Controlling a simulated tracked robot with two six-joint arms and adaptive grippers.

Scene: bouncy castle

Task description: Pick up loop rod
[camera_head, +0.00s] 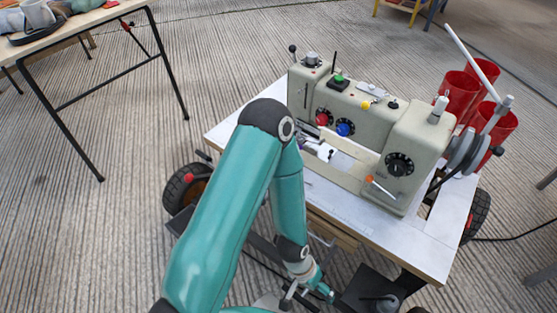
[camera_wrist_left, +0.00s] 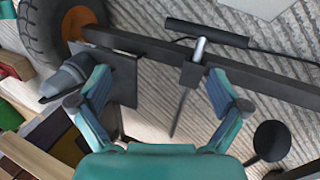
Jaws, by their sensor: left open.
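My left gripper (camera_head: 306,284) is low beside the front edge of the sewing machine table, partly hidden by my teal arm. In the left wrist view the left gripper (camera_wrist_left: 160,104) has its two teal fingers spread wide, with nothing held between them. A thin dark rod (camera_wrist_left: 180,112) with a bright metal pin (camera_wrist_left: 199,50) above it sits on a dark bar, in the gap between the fingers and farther off. It may be the loop rod; I cannot tell for sure, and no loop shows. My right gripper is not in view.
The white wheeled table (camera_head: 345,205) carries a beige sewing machine (camera_head: 400,160). Red cups (camera_head: 458,95) stand at its right end. A dark frame bar (camera_wrist_left: 130,42) and a wheel (camera_wrist_left: 60,25) lie near the fingers. Another table (camera_head: 75,25) stands at upper left.

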